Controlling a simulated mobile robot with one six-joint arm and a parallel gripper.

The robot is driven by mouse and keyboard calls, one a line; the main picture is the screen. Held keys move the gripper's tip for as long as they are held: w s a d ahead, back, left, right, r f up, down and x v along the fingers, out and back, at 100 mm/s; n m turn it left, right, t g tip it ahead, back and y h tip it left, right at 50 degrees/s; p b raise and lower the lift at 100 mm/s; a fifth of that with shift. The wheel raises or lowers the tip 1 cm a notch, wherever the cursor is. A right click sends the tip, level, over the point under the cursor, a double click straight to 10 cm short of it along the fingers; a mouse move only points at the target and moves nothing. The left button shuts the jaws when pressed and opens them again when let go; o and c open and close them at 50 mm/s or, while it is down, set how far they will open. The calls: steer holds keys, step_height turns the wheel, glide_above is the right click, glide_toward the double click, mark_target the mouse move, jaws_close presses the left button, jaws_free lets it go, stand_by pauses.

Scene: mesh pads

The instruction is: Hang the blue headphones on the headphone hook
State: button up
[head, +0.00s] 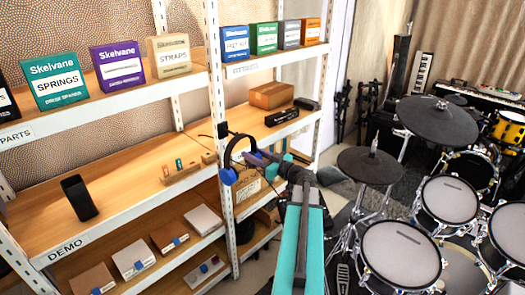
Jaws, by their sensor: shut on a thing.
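The blue headphones (228,177) have a dark headband and blue ear cups. They are beside the shelf's white front post, band upward. My gripper (254,158) is shut on them, reaching in from the right; its fingertips are partly hidden and small. A small black piece on the post (222,130), just above and left of the headband, looks like the headphone hook. Whether the band touches it I cannot tell.
White perforated posts (214,75) and wooden shelves (115,195) stand close to my arm. Boxes line the top shelf, including a teal one (55,80). A dark speaker-like block (79,198) stands on the DEMO shelf. Electronic drums (400,255) fill the right side.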

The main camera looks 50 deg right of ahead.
steer(key=shift+m+h, duration=0.4)
steer(key=shift+h, duration=0.2)
steer(key=d, duration=0.1)
steer(key=s+d, duration=0.2)
steer(key=shift+s+d+r, duration=0.1)
steer(key=shift+d+r, duration=0.1)
steer(key=shift+r, duration=0.1)
steer(key=shift+w, duration=0.25)
steer(key=w+f+b, duration=0.2)
steer(key=w+b, duration=0.3)
steer(key=w, duration=0.5)
steer(key=shift+w+d, duration=0.4)
stand_by(1.1)
steer(key=shift+f, duration=0.25)
stand_by(0.5)
steer(key=o, duration=1.3)
